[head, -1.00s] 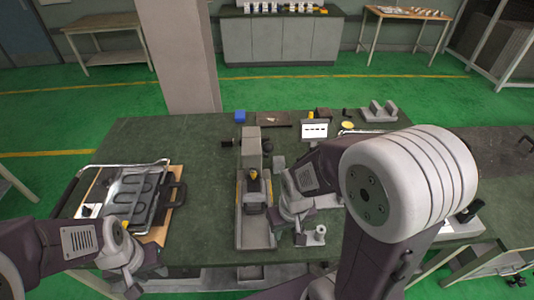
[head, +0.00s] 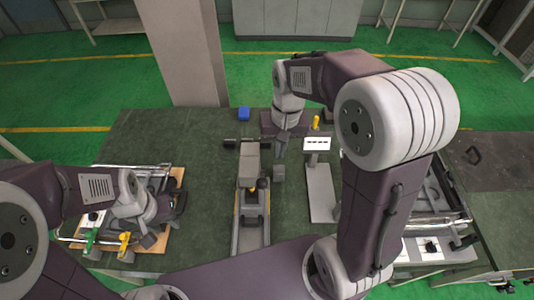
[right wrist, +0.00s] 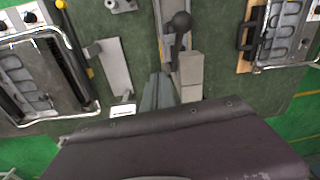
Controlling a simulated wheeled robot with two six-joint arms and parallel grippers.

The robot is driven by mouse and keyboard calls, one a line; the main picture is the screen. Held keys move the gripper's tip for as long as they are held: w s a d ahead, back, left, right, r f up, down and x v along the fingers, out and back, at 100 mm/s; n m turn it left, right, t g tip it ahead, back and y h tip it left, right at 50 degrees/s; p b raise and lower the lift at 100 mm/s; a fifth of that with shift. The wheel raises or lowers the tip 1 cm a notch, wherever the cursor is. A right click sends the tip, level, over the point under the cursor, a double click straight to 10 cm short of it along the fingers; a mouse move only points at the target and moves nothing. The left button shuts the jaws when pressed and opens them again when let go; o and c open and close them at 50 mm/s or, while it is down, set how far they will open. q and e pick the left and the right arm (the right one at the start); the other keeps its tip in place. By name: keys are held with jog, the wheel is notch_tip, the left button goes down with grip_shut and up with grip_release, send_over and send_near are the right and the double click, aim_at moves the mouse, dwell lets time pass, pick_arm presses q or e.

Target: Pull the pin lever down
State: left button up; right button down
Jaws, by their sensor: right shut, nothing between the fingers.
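The grey machine (head: 250,225) stands mid-table, with a black-knobbed lever (head: 251,188) on it. In the right wrist view the lever's round black knob (right wrist: 181,21) shows at the top, beyond the fingertips. I cannot tell for certain that this is the pin lever. My right gripper (head: 281,150) points down beside the machine's far right end; its grey fingers (right wrist: 158,82) are shut and empty, apart from the knob. My left gripper (head: 148,236) hangs over the left heating element tray (head: 166,168); its fingers are too unclear to read.
A small white display (head: 317,143) on a grey stand is right of the machine. Another framed tray (head: 440,215) is at the right.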

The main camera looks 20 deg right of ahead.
aim_at(262, 179)
notch_tip(262, 179, up, 7)
jog(key=w+a+m+g, duration=0.1)
jog(key=w+a, duration=0.1)
jog(key=shift+a+r+p, duration=0.15)
jog(key=shift+p, duration=0.25)
jog(key=s+f, duration=0.1)
jog(key=f, duration=0.3)
jog(key=a+f+p, duration=0.1)
jog(key=f, duration=0.3)
jog(key=s+a+f+p, duration=0.1)
jog(key=f, duration=0.2)
jog(key=shift+s+f, duration=0.35)
jog(key=shift+f, duration=0.05)
jog(key=shift+s+a+f, duration=0.25)
jog(key=shift+s+f, duration=0.05)
jog(key=shift+s, duration=0.1)
jog(key=shift+w, duration=0.15)
